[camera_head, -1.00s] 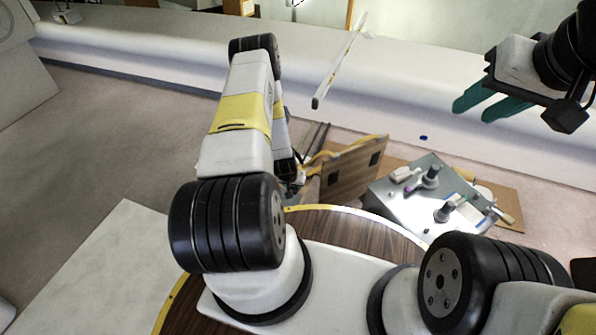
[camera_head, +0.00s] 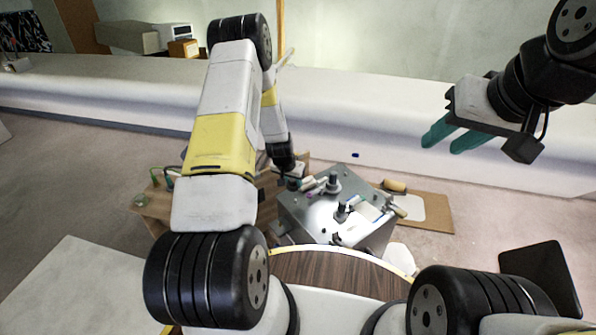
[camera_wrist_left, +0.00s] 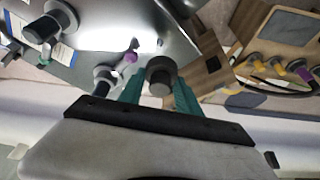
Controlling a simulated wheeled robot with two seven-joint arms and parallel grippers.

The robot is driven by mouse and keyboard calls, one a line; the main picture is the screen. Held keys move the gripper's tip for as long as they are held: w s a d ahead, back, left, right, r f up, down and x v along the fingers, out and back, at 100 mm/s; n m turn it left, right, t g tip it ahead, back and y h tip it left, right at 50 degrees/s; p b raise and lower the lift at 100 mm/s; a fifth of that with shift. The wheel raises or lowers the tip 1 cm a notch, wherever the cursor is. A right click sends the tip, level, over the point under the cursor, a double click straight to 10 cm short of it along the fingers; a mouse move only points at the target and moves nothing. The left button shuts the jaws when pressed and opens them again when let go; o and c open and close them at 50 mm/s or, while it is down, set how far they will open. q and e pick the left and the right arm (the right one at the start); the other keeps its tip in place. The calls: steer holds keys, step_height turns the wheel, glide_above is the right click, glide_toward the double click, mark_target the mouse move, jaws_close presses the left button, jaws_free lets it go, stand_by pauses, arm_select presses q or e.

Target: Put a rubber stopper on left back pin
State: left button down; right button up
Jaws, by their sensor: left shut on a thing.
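My left gripper (camera_head: 289,180) is at the back left corner of the metal box (camera_head: 310,221). In the left wrist view its green fingers are shut on a dark grey round rubber stopper (camera_wrist_left: 160,75), over or just beside the edge of the box. I cannot tell whether a pin is inside this stopper. Two dark cylinders on grey collars stand on the box, one at the back (camera_head: 333,182) and one nearer the front (camera_head: 342,211). My right gripper (camera_head: 452,138) has its green fingers apart and empty, in the air right of the box.
A small purple piece (camera_wrist_left: 131,57) lies near the held stopper. A paper sheet (camera_head: 370,211) lies on the box. A brown board (camera_head: 432,214) lies right of it. A wooden stand (camera_head: 156,207) is on the left, partly behind my arm. A white ledge (camera_head: 400,125) runs behind.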

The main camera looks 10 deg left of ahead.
arm_select(q)
steer(key=shift+d+r, duration=0.15)
steer(key=shift+d, duration=0.4)
steer(key=shift+f, duration=2.5)
steer(key=shift+f, duration=0.55)
steer(key=shift+f, duration=0.25)
steer(key=shift+f, duration=0.6)
